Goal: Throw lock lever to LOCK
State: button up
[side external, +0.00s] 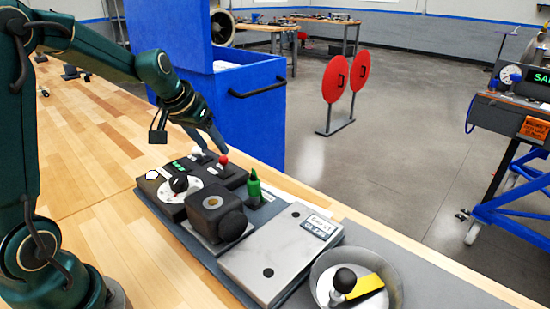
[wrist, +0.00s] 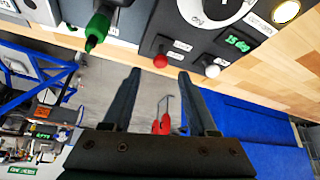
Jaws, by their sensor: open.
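A panel (side external: 190,170) on the bench has two small levers, one with a red knob (side external: 223,160) and one with a white knob (side external: 196,151). The red knob (wrist: 160,61) and white knob (wrist: 212,70) also show in the wrist view. Their small labels are too small to read, so I cannot tell which is the lock lever. My gripper (side external: 215,138) is open and empty, above the panel's far edge. In the wrist view my gripper (wrist: 159,75) has its fingertips to either side of the red knob in the picture; contact is not visible.
A green handle (side external: 254,186) stands upright beside the panel. A dark block (side external: 217,215), a grey box (side external: 280,252) and a round bowl (side external: 395,283) are nearer the camera. A blue cabinet (side external: 240,110) stands just behind the bench. Bare wood (side external: 90,155) lies left.

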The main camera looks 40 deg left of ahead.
jog(key=n+t+h, duration=0.2)
jog(key=n+h, duration=1.1)
jog(key=n, duration=0.8)
send_over(216, 174)
jog(key=s+a, duration=0.3)
jog(key=f, duration=0.3)
jog(key=shift+w+a+f, duration=0.15)
jog(key=shift+w+a, duration=0.05)
jog(key=shift+w, duration=0.05)
jog(key=shift+f+y, duration=0.2)
jog(key=shift+y, duration=0.1)
jog(key=shift+x, duration=2.35)
grip_shut()
